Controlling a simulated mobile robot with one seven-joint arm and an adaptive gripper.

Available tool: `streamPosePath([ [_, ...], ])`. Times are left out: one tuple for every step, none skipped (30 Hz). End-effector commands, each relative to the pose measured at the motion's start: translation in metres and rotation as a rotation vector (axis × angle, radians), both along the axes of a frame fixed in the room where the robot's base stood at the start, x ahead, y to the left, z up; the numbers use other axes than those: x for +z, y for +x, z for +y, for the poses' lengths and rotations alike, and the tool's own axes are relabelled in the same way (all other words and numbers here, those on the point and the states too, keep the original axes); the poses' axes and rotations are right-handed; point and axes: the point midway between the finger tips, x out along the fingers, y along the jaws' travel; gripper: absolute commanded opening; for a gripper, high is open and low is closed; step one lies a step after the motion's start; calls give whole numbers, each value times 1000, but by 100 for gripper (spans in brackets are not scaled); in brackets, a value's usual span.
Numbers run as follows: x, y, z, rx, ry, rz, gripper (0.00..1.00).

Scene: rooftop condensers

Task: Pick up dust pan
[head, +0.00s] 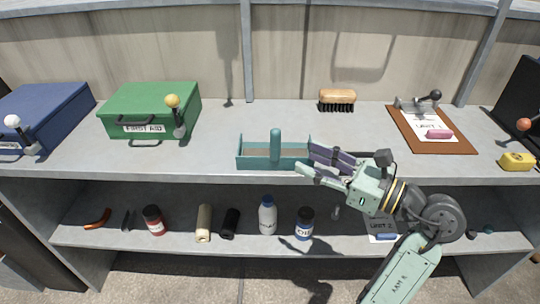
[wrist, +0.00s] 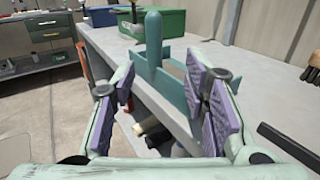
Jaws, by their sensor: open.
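The dust pan is a teal open tray (head: 240,160) with a thick upright handle (head: 275,147), near the front edge of the upper shelf. It also shows in the wrist view, where its handle (wrist: 153,45) stands beyond the gap between my fingers. My gripper (head: 306,160) is at the right end of the dust pan, with its fingers pointing left toward the handle. In the wrist view my gripper (wrist: 163,85) is open with purple pads apart and nothing held. The right finger hides part of the tray; I cannot tell whether it touches.
A green first aid box (head: 150,108) and a blue box (head: 45,112) stand left. A brush (head: 337,100) lies behind, and a clipboard (head: 458,143) and yellow object (head: 517,162) lie right. Bottles and rolls fill the lower shelf (head: 180,240).

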Motion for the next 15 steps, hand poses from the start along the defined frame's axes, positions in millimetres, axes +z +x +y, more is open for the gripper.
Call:
streamPosePath([
  [3,4,9,5,0,0,41],
  [3,7,13,4,-1,-1,41],
  [3,10,18,6,-1,-2,41],
  [3,13,22,5,-2,-1,41],
  [3,15,25,3,-1,-2,41],
  [3,17,28,3,-2,-3,41],
  [2,19,30,3,-2,-3,41],
  [2,20,32,3,-2,-3,41],
  [2,21,33,2,-3,-3,41],
  [3,22,35,2,-3,-3,41],
  [4,22,38,3,-3,-3,41],
  [6,24,42,4,-2,-3,41],
  [8,25,46,5,-2,-3,41],
  [9,26,51,6,-2,-3,41],
  [11,29,57,6,-2,-2,41],
])
